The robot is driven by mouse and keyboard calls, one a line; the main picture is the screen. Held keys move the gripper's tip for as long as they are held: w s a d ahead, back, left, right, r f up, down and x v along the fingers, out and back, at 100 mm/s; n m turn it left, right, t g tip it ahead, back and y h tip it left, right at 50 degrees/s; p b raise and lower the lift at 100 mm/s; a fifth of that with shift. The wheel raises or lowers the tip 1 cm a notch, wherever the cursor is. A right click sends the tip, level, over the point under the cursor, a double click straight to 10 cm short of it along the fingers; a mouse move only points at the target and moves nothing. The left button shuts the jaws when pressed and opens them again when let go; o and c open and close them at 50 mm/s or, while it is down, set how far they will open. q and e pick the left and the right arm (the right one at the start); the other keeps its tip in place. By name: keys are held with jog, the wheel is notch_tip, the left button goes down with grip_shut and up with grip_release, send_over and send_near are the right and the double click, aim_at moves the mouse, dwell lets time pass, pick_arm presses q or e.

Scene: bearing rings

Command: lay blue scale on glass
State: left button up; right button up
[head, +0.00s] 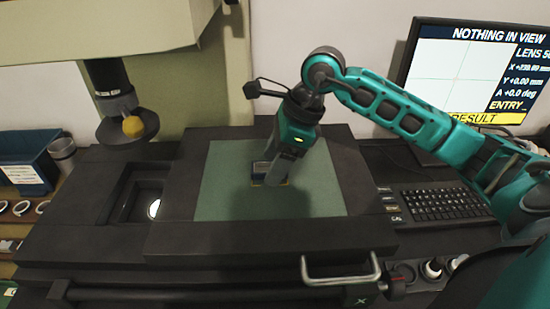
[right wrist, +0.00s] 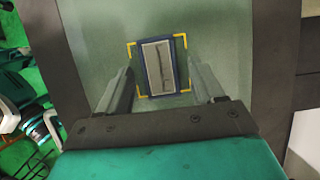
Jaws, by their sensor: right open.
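The blue scale (right wrist: 158,66), a small plate with a pale face and blue edges, lies on the green-tinted glass (head: 225,185) inside yellow corner marks (right wrist: 184,41), turned slightly to them. In the head view the blue scale (head: 260,168) is partly hidden behind my right gripper (head: 274,178). In the right wrist view my right gripper (right wrist: 163,80) is open, with one finger on each side of the scale and a gap to both. It holds nothing. My left gripper is not in view.
A lens column (head: 125,112) hangs left of the glass. A monitor (head: 470,75) reads "NOTHING IN VIEW". A keyboard (head: 442,203) lies right of the stage. A metal handle (head: 340,280) stands at the stage's front. A blue box (head: 28,165) is at far left. The glass around the scale is clear.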

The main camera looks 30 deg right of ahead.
jog(key=shift+r, duration=0.25)
jog(key=v, duration=1.1)
jog(key=shift+d+r+p, duration=0.15)
jog(key=shift+r+p, duration=0.2)
jog(key=shift+s, duration=0.15)
